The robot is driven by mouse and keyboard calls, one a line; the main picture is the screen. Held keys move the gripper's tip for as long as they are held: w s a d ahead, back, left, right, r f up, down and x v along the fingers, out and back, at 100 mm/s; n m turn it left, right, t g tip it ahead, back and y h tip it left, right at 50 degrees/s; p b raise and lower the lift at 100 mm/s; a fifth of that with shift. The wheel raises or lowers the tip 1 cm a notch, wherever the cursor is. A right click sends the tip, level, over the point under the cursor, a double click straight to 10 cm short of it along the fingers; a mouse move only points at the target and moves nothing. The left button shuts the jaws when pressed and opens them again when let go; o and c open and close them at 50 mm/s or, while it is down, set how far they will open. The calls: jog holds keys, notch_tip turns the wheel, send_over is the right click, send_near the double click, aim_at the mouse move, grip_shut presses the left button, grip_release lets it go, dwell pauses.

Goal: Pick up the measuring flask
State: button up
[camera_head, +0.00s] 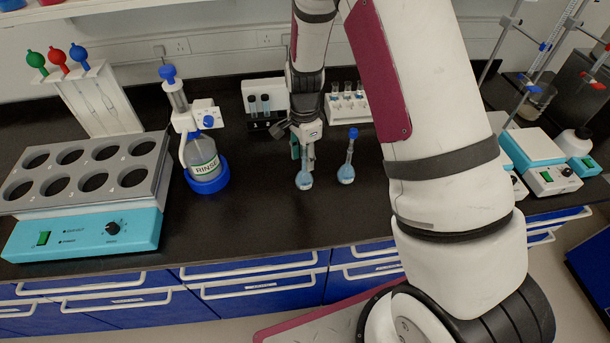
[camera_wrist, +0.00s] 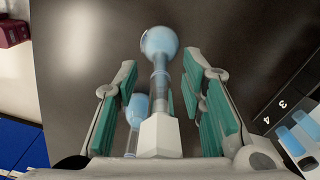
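A measuring flask (camera_head: 304,181) with a round bulb of light blue liquid stands on the black bench, directly under my gripper (camera_head: 305,150). In the wrist view its bulb (camera_wrist: 160,41) and narrow neck lie between the two teal-padded fingers of my gripper (camera_wrist: 160,68). The fingers are apart, with a visible gap on each side of the neck. A pale block shows at the near end of the neck. A second flask (camera_head: 346,173) with a blue stopper stands just to the right. A blue-filled vessel also shows in the wrist view (camera_wrist: 137,106), left of the neck.
A rinse bottle (camera_head: 203,158) and a multi-hole heater (camera_head: 85,178) stand to the left. Behind my gripper are a dark vial rack (camera_head: 263,121) and a white tube rack (camera_head: 348,110). White-and-teal devices (camera_head: 540,150) stand at the right. The bench in front is clear.

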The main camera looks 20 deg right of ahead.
jog(key=shift+f, duration=0.25)
grip_shut()
jog(key=shift+r, duration=0.1)
jog(key=shift+r+b, duration=0.45)
jog(key=shift+r, duration=1.1)
jog(key=shift+s+r, duration=0.2)
jog(key=shift+s, duration=0.05)
jog(key=s+r, duration=0.1)
jog(key=s, duration=1.4)
jog(key=shift+s+r, duration=0.2)
jog(key=shift+s, duration=0.05)
